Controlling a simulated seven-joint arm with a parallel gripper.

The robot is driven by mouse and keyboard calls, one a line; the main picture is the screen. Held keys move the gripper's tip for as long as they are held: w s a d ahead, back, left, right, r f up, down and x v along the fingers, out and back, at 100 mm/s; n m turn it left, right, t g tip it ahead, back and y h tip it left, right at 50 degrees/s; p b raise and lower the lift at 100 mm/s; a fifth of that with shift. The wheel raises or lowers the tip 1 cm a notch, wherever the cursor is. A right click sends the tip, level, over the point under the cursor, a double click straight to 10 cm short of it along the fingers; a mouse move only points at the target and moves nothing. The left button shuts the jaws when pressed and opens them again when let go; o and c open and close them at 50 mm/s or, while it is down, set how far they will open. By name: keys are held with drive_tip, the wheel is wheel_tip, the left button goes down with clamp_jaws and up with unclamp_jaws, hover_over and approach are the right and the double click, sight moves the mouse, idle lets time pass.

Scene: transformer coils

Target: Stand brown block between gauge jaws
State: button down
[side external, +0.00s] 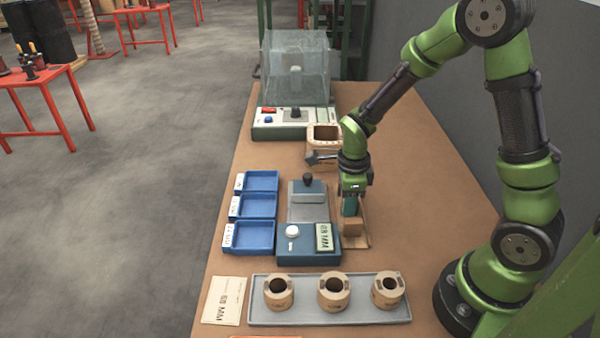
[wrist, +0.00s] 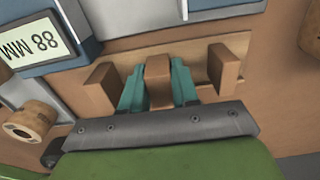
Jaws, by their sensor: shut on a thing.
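My gripper (wrist: 158,88) is shut on a brown block (wrist: 158,72), with its teal fingers on either side of it. It is low over a light wooden board (wrist: 200,62); I cannot tell whether the held block touches the board. Two other brown blocks stand there, one to the left (wrist: 98,85) and one to the right (wrist: 225,68) in the wrist view. In the side view my gripper (side external: 351,206) hides the held block, and one block (side external: 352,228) shows in front. The blue-grey gauge (side external: 308,212) stands just left of the board; its jaws are hard to make out.
The gauge carries a numbered display (side external: 324,237). Blue trays (side external: 248,236) stand left of it. A grey tray (side external: 330,314) with three coils lies at the near end. A wooden box (side external: 323,140) and a control unit with a clear cover (side external: 295,70) are at the far end.

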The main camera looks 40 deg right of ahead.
drive_tip(key=r, duration=0.8)
drive_tip(key=shift+w+a+r, duration=0.2)
drive_tip(key=shift+w+r, duration=0.05)
drive_tip(key=shift+r, duration=0.15)
drive_tip(key=w+a, duration=0.5)
drive_tip(key=a, duration=0.2)
hover_over(307, 216)
drive_tip(key=shift+f, duration=2.45)
drive_tip(key=shift+f, duration=0.1)
drive_tip(key=shift+f, duration=1.6)
drive_tip(key=c, duration=0.8)
unclamp_jaws()
drive_tip(key=shift+o, duration=0.6)
